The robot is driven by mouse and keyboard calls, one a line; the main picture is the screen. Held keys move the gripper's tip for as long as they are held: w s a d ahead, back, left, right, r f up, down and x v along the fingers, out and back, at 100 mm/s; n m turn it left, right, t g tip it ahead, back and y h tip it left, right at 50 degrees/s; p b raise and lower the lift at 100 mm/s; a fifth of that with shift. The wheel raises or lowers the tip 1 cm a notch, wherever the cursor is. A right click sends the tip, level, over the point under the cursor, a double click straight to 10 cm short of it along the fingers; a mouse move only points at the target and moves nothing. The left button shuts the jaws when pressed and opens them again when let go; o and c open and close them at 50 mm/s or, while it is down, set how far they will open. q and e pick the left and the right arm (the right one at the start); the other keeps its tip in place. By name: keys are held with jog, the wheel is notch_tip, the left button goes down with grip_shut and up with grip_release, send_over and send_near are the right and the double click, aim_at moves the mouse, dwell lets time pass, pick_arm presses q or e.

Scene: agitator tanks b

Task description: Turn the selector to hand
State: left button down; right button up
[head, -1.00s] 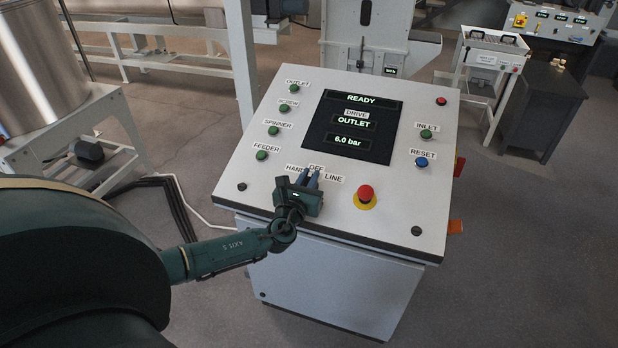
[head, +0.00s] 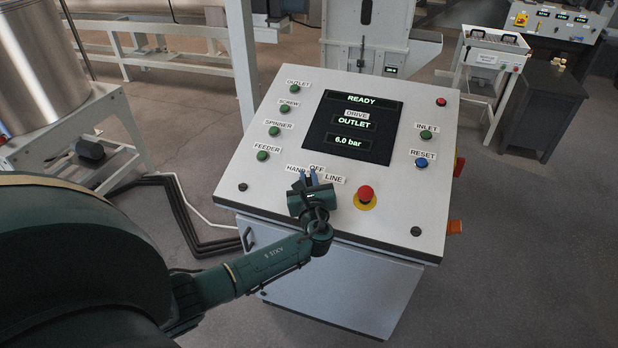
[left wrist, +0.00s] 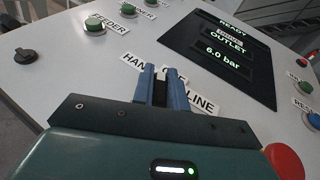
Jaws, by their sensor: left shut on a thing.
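The selector (left wrist: 159,92) is a small dark knob on the sloped white control panel (head: 400,205), below the labels HAND (head: 296,169), OFF (head: 317,168) and LINE (head: 334,179). My left gripper (head: 309,177) is at the selector. In the left wrist view its blue fingers (left wrist: 161,84) stand on either side of the knob, shut on it. The fingers cover most of the knob and part of the OFF label. I cannot make out a pointer mark on it. My right gripper is in neither view.
A red emergency button (head: 366,193) on a yellow ring sits close right of the gripper. Green buttons, such as FEEDER (head: 263,155), line the panel's left side. The screen (head: 352,126) above reads READY, OUTLET, 6.0 bar. A blue RESET button (head: 421,162) is at right.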

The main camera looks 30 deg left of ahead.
pick_arm(q)
jog(key=shift+n+g+y+b, duration=0.45)
jog(key=shift+n+g+y, duration=1.15)
jog(key=shift+n+g, duration=0.55)
jog(key=shift+a, duration=0.1)
jog(key=c, duration=1.4)
grip_release()
jog(key=shift+s, duration=0.1)
jog(key=v, duration=1.3)
